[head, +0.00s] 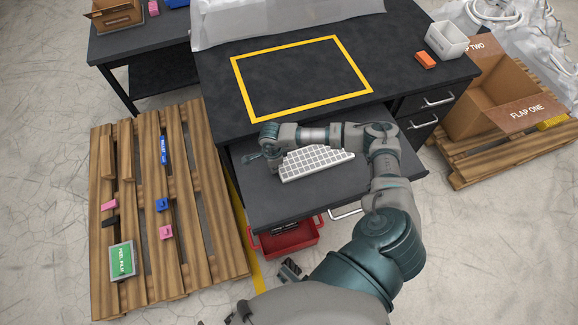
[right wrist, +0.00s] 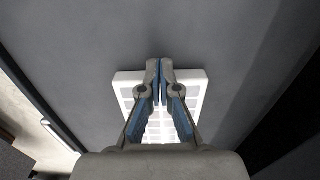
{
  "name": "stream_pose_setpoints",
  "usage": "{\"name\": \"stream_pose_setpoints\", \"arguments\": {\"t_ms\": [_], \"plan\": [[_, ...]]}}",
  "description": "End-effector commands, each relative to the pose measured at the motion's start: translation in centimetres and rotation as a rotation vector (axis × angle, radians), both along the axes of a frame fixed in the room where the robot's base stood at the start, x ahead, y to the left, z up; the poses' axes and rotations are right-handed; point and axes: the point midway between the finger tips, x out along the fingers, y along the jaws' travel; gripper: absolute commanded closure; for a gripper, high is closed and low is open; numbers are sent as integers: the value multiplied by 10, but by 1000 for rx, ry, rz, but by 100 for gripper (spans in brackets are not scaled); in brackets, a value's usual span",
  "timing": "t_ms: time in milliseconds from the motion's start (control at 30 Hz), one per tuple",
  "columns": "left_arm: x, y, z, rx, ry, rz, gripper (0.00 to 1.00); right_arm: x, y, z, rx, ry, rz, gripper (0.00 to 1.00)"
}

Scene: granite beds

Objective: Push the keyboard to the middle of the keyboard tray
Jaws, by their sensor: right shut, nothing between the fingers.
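The white keyboard (head: 317,161) lies on the dark grey keyboard tray (head: 300,198), pulled out below the desk top. It sits towards the back of the tray, slightly angled, its right part close to my right forearm. My right gripper (head: 263,160) is shut and empty at the keyboard's left end. In the right wrist view, the shut fingertips (right wrist: 160,66) overlap one short end of the keyboard (right wrist: 126,84); I cannot tell whether they touch it. A dark grey part low in the head view seems to be my left gripper (head: 290,270); its jaws are unclear.
The black desk (head: 220,100) with a yellow outlined square overhangs the tray's back. A red bin (head: 287,240) is under the tray's front. A wooden pallet (head: 100,250) stands left, and an open cardboard box (head: 485,100) right. Bare tray lies in front of the keyboard.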

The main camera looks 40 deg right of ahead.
Motion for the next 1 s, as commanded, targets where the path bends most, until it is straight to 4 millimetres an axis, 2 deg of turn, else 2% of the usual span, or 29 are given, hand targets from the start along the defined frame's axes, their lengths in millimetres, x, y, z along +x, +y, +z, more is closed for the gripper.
{"name": "stream_pose_setpoints", "arguments": {"t_ms": [1000], "plan": [[1,0,3,0,-2,0,59,-12,-29,0,-1,-1,-2,100]]}}
